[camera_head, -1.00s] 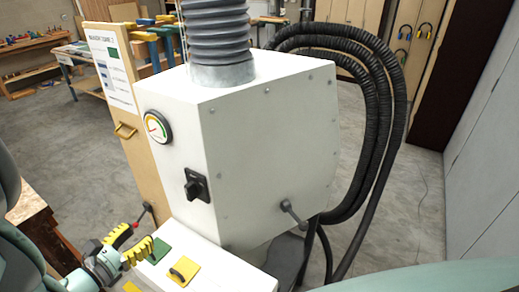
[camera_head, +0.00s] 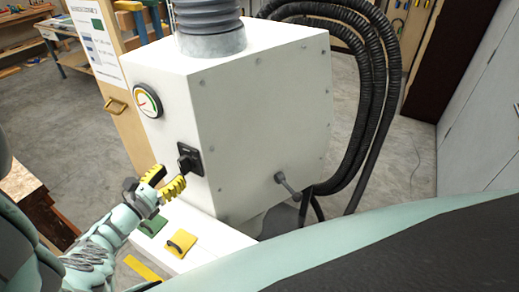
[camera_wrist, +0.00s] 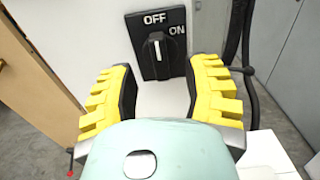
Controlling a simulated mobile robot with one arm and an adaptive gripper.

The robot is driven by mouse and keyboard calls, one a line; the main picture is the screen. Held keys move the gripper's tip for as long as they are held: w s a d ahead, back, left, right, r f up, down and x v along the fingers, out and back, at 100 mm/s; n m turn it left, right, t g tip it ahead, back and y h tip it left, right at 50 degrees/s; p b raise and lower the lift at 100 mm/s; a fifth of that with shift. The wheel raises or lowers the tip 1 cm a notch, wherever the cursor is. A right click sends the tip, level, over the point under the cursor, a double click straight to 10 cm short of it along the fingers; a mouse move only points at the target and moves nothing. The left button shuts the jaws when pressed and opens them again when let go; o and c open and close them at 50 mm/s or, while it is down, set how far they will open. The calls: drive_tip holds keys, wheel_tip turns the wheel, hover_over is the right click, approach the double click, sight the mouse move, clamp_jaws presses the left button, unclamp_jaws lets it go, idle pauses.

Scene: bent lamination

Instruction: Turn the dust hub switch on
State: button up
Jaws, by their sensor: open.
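The dust hub is a white box (camera_head: 262,110) with a round gauge (camera_head: 147,101) on its left face. Its black rotary switch (camera_head: 190,159) sits below the gauge. In the wrist view the switch (camera_wrist: 157,45) shows OFF at the top and ON at the upper right. The white mark on its knob points up, toward OFF. My gripper (camera_head: 164,184) is just in front of the switch, at its lower left in the head view. In the wrist view its yellow fingers (camera_wrist: 160,95) are spread on both sides below the knob, with nothing between them.
A white ledge below the box carries a green pad (camera_head: 153,222) and a yellow pad with a black handle (camera_head: 180,243). A lever (camera_head: 287,187) sticks out on the box's right side. Black hoses (camera_head: 372,100) loop at the right. A wooden panel (camera_head: 120,100) stands at the left.

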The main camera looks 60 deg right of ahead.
sight(181, 168)
drive_tip(key=d+b, duration=0.1)
drive_tip(key=d, duration=0.3)
drive_tip(key=shift+w+f, duration=0.1)
drive_tip(key=shift+d, duration=0.6)
drive_tip(key=shift+o, duration=0.2)
drive_tip(key=shift+w+a, duration=0.1)
clamp_jaws()
